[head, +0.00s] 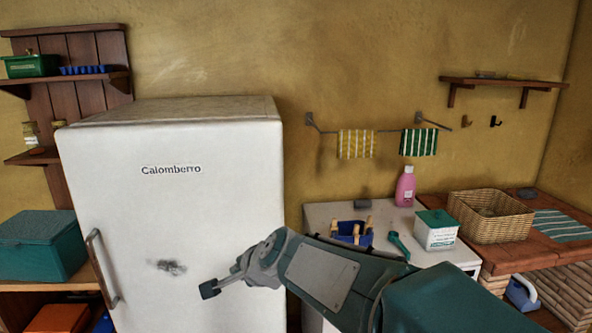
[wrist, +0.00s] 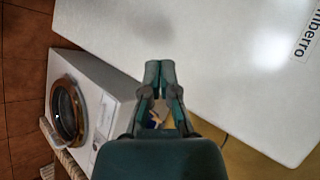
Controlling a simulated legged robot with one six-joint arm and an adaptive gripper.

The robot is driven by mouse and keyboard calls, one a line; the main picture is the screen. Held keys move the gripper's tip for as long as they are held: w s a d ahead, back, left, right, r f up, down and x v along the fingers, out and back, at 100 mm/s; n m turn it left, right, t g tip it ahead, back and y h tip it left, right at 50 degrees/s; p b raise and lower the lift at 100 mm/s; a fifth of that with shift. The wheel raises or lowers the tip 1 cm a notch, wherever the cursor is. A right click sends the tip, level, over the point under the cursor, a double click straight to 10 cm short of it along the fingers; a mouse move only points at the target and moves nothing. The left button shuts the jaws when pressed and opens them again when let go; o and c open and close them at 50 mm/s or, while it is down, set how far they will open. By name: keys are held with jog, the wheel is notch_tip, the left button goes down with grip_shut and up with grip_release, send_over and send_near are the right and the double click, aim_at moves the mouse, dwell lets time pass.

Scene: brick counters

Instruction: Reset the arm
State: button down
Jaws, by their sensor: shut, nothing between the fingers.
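My gripper (head: 209,289) is in front of the white fridge door in the head view, with my arm reaching in from the lower right. In the wrist view my gripper (wrist: 160,70) has its two fingers together, with nothing between them. The white fridge (head: 190,220) stands behind the gripper, its door shut, with a vertical handle (head: 101,268) on its left side. The fridge's white surface (wrist: 200,50) fills much of the wrist view. Whether the fingertips touch the door cannot be told.
A white counter-height unit (head: 320,213) right of the fridge holds a blue holder with clothespins (head: 352,233), a pink bottle (head: 405,186) and a white-green box (head: 436,231). A wicker basket (head: 490,216) stands further right. A washing machine (wrist: 95,105) shows in the wrist view.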

jog(key=s+d+f+n+g+h, duration=0.1)
jog(key=s+d+f+n+h, duration=0.3)
jog(key=s+d, duration=1.9)
jog(key=d+n+h, duration=0.3)
jog(key=n, duration=0.2)
jog(key=shift+s+d+g, duration=0.2)
jog(key=shift+d+g, duration=0.15)
jog(key=shift+g, duration=0.05)
